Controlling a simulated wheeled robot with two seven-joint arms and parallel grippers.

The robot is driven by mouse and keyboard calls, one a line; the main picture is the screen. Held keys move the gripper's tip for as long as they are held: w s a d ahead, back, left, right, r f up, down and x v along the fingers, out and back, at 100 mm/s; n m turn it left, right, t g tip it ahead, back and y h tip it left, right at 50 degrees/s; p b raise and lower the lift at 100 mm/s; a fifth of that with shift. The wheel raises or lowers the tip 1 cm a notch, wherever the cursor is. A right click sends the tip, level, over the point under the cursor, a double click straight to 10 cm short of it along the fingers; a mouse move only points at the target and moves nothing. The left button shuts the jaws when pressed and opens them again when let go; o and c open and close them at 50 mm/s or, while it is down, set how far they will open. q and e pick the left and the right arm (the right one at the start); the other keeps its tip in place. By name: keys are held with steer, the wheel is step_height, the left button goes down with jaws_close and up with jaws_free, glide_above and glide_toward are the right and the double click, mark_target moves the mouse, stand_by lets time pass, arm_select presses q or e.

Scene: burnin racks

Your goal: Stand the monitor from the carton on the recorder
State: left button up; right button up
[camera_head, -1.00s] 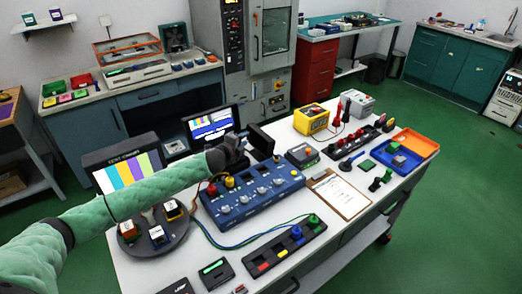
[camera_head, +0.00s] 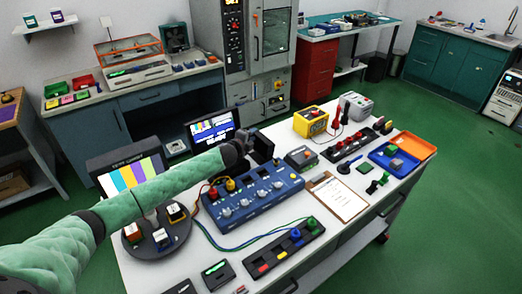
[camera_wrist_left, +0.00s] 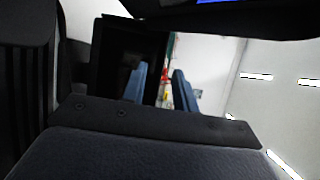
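A black monitor with a lit blue and white screen (camera_head: 210,128) stands tilted at the back left of the white table. A second black screen (camera_head: 133,175) with colour bars stands further left. My left gripper (camera_head: 262,148) is just right of the blue-lit monitor, above the blue knobbed unit. Whether its fingers touch the monitor cannot be told. In the left wrist view a lit blue strip (camera_wrist_left: 218,2) shows at the top edge, and dark shapes hide the fingertips. No carton is clearly identifiable, and I cannot tell which unit is the recorder. My right gripper is out of view.
The blue knobbed unit (camera_head: 250,202) fills the middle of the table, with cables at its front. A round dark stand (camera_head: 156,243) holds small cubes at left. A clipboard (camera_head: 338,197), yellow box (camera_head: 310,122) and blue-orange tray (camera_head: 413,148) are to the right.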

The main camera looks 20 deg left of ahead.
arm_select(q)
steer(key=shift+c, duration=0.4)
jaws_close()
stand_by(0.9)
